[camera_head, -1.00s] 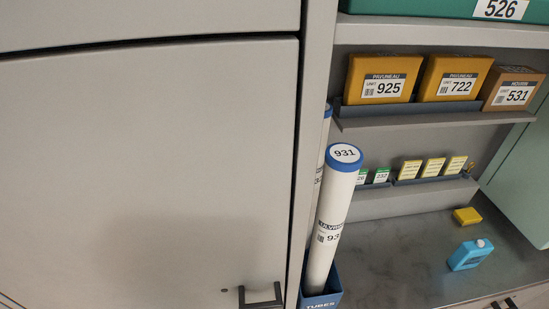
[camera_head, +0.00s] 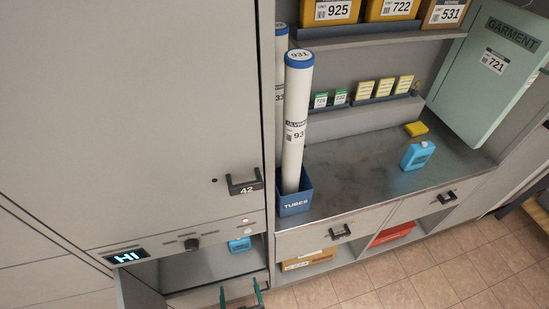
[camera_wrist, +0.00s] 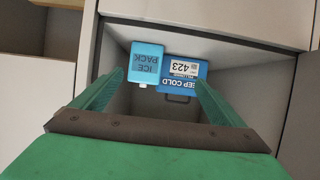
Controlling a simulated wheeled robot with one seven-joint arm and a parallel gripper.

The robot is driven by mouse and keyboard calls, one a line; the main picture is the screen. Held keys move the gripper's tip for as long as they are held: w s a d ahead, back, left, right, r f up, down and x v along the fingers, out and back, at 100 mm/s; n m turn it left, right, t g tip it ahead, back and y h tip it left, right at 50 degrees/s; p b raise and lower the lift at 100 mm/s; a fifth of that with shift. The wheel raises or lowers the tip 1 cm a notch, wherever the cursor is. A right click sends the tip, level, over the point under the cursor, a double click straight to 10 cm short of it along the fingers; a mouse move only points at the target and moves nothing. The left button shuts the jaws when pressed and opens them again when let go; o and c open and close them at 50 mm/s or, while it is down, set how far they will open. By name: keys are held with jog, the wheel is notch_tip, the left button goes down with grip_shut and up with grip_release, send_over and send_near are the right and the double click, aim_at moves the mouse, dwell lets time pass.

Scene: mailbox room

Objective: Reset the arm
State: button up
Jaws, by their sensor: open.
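My gripper (camera_head: 241,296) shows at the bottom edge of the head view, with its two teal fingertips apart. In the wrist view my gripper (camera_wrist: 150,100) is open, its green fingers spread with nothing between them. It points into an open compartment (camera_head: 205,270) below the locker door. Inside lie a light-blue ice pack (camera_wrist: 146,64) and a blue box (camera_wrist: 184,74) labelled "EEP COLD" and 423. Both are beyond the fingertips. The rest of my arm is out of view.
A locker door (camera_head: 246,183) with handle 42 is shut above the compartment. Right of it, white tubes stand in a blue TUBES holder (camera_head: 295,201). Tiled floor (camera_head: 395,285) lies clear at lower right.

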jog(key=s+d+r+m+t+h, duration=0.1)
jog(key=s+d+r, duration=0.3)
jog(key=s+r, duration=0.2)
jog(key=s+d+r+m+h, duration=0.1)
jog(key=s+d+r, duration=0.3)
jog(key=s+r, duration=0.25)
jog(key=s+d+r, duration=0.1)
jog(key=s+r, duration=0.1)
jog(key=r, duration=0.5)
jog(key=s+d+r+t+h, duration=0.1)
jog(key=s+d+r, duration=0.1)
jog(key=r, duration=0.6)
jog(key=s+d+r+m, duration=0.1)
jog(key=s+d+r, duration=0.1)
jog(key=r, duration=0.6)
jog(key=shift+s+d+h, duration=0.25)
jog(key=shift+s+h, duration=0.15)
jog(key=shift+s, duration=0.45)
